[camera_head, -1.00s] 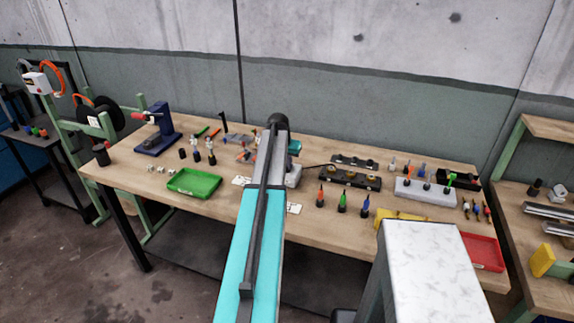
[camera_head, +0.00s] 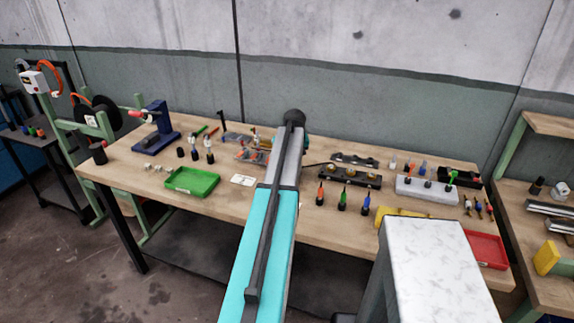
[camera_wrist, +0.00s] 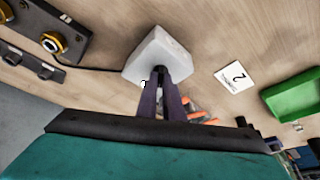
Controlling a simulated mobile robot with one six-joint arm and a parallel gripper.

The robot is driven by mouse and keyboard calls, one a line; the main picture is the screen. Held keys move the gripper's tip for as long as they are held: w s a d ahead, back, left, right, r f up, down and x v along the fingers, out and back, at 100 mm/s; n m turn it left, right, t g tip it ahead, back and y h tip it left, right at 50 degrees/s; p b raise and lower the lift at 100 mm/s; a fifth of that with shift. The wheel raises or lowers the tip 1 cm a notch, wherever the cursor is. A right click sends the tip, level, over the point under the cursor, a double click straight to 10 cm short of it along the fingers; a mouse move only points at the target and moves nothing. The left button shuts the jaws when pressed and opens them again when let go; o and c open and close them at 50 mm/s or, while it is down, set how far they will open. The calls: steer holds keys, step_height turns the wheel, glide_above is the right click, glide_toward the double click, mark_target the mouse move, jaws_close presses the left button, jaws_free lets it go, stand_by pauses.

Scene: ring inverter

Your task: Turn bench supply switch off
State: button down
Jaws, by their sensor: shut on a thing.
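The bench supply appears to be the pale grey-white box (camera_wrist: 160,50) in the wrist view, standing on the wooden bench with a black cable running off its left side. A small dark part, which looks like its switch, shows on the near side of the box. My gripper (camera_wrist: 161,74) reaches that part with its two dark fingers close together, shut on it. The fingers cover most of the switch, so I cannot tell its position. In the head view my arm hides the box and the gripper.
A white card marked 2 (camera_wrist: 235,77) and a green tray (camera_wrist: 296,98) lie to the right in the wrist view. A dark block with brass-ringed sockets (camera_wrist: 50,42) is at upper left. In the head view, several coloured drivers (camera_head: 343,200) stand right of my arm.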

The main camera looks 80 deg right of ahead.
steer(key=n+b, duration=0.1)
steer(key=n, duration=0.1)
steer(key=n+t+y, duration=0.1)
steer(key=n, duration=0.1)
steer(key=n+t+b, duration=0.1)
steer(key=n, duration=0.1)
steer(key=shift+s+d+f+y+b, duration=0.1)
steer(key=shift+s+d+y+b, duration=0.15)
steer(key=shift+d+y+b, duration=0.1)
steer(key=n+y+b, duration=0.1)
steer(key=n, duration=0.4)
steer(key=shift+t+y+b, duration=0.35)
steer(key=shift+t+b, duration=0.05)
steer(key=c, duration=1.9)
jaws_free()
steer(key=shift+r, duration=0.2)
steer(key=b+v, duration=0.2)
steer(key=v, duration=1.1)
steer(key=shift+r+b, duration=0.35)
steer(key=shift+b, duration=0.05)
